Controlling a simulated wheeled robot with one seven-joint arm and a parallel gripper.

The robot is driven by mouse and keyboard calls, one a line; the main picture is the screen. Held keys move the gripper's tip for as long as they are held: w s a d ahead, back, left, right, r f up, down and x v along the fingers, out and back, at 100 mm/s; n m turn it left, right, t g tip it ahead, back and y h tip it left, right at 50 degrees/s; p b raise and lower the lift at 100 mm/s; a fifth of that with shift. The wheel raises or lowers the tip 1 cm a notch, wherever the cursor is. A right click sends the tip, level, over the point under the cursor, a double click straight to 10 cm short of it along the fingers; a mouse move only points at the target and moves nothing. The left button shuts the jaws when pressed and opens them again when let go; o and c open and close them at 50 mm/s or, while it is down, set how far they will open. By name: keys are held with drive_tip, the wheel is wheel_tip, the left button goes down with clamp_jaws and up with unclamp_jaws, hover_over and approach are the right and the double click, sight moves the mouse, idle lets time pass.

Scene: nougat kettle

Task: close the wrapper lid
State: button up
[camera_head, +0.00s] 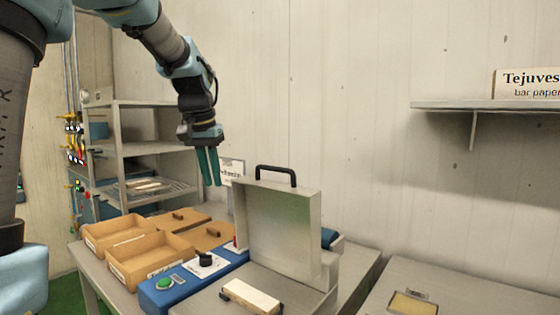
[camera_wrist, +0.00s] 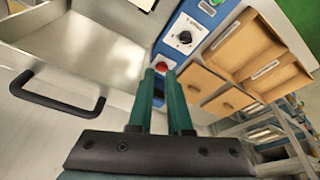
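The wrapper lid (camera_head: 282,222) is a grey metal panel standing upright, raised open, with a black bar handle (camera_head: 276,170) on its top edge. In the wrist view the handle (camera_wrist: 58,92) lies to the left of my fingers. A pale bar (camera_head: 250,296) lies on the wrapper's bed in front of the lid. The wrapper's blue control panel (camera_head: 172,290) has a green button, a black knob and a red button. My gripper (camera_head: 211,184) points down, left of and near the height of the handle, not touching it. Its green fingers (camera_wrist: 160,74) are a little apart with nothing between them.
Open cardboard boxes (camera_head: 150,258) and lidded brown boxes stand left of the wrapper. A metal rack (camera_head: 145,150) stands behind them. A wall shelf (camera_head: 490,105) with a paper box is at right. Another table (camera_head: 480,290) holds a small tray. Space above the handle is clear.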

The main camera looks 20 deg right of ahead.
drive_tip(key=d+r, duration=0.2)
drive_tip(key=d+r+m, duration=0.1)
drive_tip(key=d+r, duration=0.1)
drive_tip(key=d, duration=0.1)
drive_tip(key=s+d+r+m+h, duration=0.1)
drive_tip(key=d+r, duration=0.1)
drive_tip(key=r, duration=0.1)
drive_tip(key=shift+d+b, duration=0.3)
drive_tip(key=shift+b, duration=0.05)
clamp_jaws()
drive_tip(key=s+d+r+m+h, duration=0.1)
drive_tip(key=s+d+r+m, duration=0.2)
drive_tip(key=s+d+r, duration=0.35)
drive_tip(key=x, duration=0.2)
drive_tip(key=p+x, duration=0.1)
drive_tip(key=x, duration=0.2)
drive_tip(key=a+x, duration=0.1)
drive_tip(key=x, duration=0.2)
drive_tip(key=shift+w+f+p, duration=0.25)
drive_tip(key=shift+w+p, duration=0.05)
drive_tip(key=shift+w, duration=0.05)
drive_tip(key=shift+s+a+f, duration=0.2)
drive_tip(key=shift+a+f, duration=0.1)
drive_tip(key=shift+f, duration=0.2)
